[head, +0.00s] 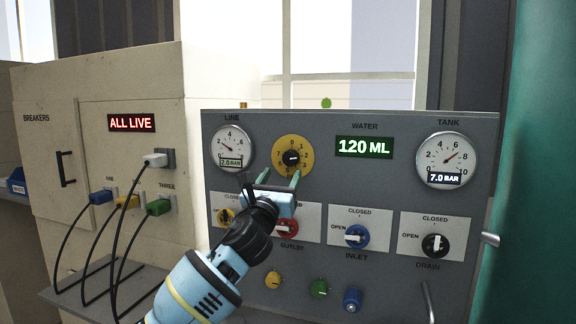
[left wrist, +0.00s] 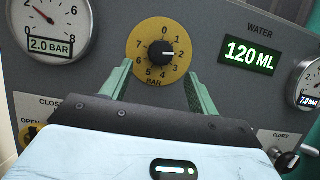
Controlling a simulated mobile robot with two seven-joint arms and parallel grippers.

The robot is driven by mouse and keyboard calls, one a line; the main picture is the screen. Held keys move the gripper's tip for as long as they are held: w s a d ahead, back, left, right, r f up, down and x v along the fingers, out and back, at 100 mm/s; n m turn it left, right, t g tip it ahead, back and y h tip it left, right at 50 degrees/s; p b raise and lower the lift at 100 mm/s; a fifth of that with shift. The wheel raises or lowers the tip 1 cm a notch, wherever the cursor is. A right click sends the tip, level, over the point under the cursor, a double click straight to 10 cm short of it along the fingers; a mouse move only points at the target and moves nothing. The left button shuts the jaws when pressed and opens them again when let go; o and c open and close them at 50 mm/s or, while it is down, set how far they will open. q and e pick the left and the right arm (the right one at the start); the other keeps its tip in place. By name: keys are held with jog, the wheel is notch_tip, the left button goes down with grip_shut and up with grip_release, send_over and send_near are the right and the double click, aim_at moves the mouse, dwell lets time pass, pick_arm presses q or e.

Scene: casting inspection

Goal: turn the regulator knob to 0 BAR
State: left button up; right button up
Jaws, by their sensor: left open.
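The regulator knob (head: 292,157) is a black knob with a white mark on a round yellow dial numbered 0 to 7, set in the grey panel. In the left wrist view the knob (left wrist: 162,53) has its mark pointing right, about at 2. The LINE gauge (head: 233,148) beside it reads 2.0 BAR. My left gripper (head: 279,177) is open and empty, just below and in front of the dial. In the left wrist view its two green fingers (left wrist: 158,72) stand apart to either side of the lower dial, not closed on the knob. My right gripper is not in view.
Below the dial are several valve handles, including the red OUTLET (head: 287,229), blue INLET (head: 356,236) and black DRAIN (head: 434,244). The TANK gauge (head: 447,160) reads 7.0 BAR. A breaker cabinet (head: 85,110) with hanging black cables stands at left.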

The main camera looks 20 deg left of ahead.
aim_at(289, 161)
pick_arm(q)
jog(key=shift+x, duration=2.9)
jog(key=c, duration=1)
jog(key=shift+o, duration=0.2)
